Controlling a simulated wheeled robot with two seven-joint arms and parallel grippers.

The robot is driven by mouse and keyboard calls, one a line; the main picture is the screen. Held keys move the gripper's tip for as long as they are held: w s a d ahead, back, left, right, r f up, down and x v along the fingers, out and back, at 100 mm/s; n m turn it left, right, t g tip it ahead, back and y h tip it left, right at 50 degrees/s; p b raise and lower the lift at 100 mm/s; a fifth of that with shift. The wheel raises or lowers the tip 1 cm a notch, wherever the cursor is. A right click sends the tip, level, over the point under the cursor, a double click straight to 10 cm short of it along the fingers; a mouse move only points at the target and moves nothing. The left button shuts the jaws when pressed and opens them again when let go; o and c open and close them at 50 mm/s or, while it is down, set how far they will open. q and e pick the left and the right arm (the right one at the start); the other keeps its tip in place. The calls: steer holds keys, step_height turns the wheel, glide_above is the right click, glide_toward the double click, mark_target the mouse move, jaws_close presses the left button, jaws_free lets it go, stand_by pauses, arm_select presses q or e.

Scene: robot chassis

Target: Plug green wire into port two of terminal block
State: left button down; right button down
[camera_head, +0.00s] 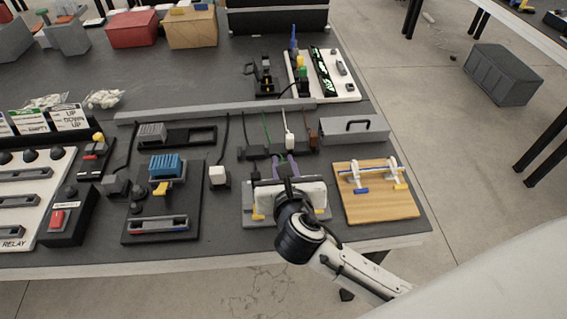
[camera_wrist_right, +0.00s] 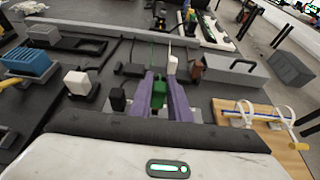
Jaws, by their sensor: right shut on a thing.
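My right gripper (camera_head: 286,163) reaches in from the lower right, over the middle-right of the bench. Its two purple fingers also show in the right wrist view (camera_wrist_right: 159,88), shut on the green plug (camera_wrist_right: 161,87) of the green wire. The green wire (camera_head: 267,127) runs back from there towards the long grey rail; it also shows in the wrist view (camera_wrist_right: 152,53). A grey base (camera_head: 254,216), possibly the terminal block, lies mostly hidden under my right gripper. Its ports cannot be made out. My left gripper is not in view.
A white connector (camera_head: 289,140) and a brown one (camera_head: 313,141) stand close by the fingers. A grey box with a black handle (camera_head: 355,130) and a wooden board (camera_head: 375,205) lie to the right. A white block (camera_head: 217,176) on a black base stands to the left.

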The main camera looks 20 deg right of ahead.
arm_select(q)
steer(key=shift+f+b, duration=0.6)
arm_select(e)
steer(key=shift+f, duration=1.35)
steer(key=c, duration=1.6)
jaws_free()
